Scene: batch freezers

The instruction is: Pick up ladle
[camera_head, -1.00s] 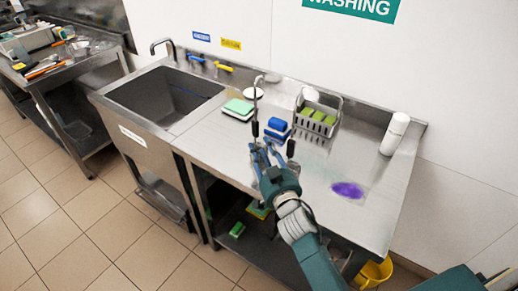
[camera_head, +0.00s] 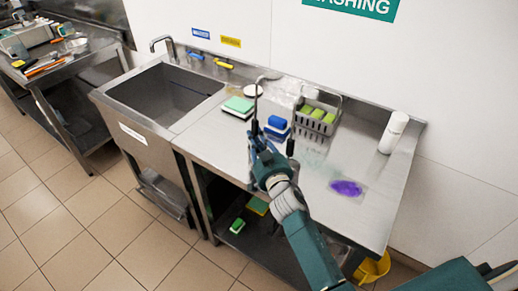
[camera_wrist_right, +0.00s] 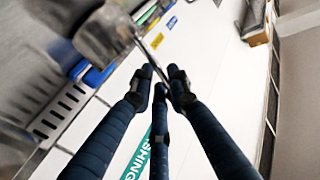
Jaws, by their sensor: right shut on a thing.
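My right gripper (camera_head: 262,143) is shut over the steel counter, in front of the sponges. It is shut on what looks like the ladle's (camera_head: 256,103) thin metal handle, which stands upright in the head view with a bent upper end. In the right wrist view the gripper's dark blue fingers (camera_wrist_right: 161,85) come together, and the ladle's shiny handle (camera_wrist_right: 150,60) runs up and left from the tips. A dark, blurred metal part there looks like its bowl (camera_wrist_right: 103,35). The exact grip is partly hidden by the fingers. My left gripper is not in view.
The sink (camera_head: 165,98) is left.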

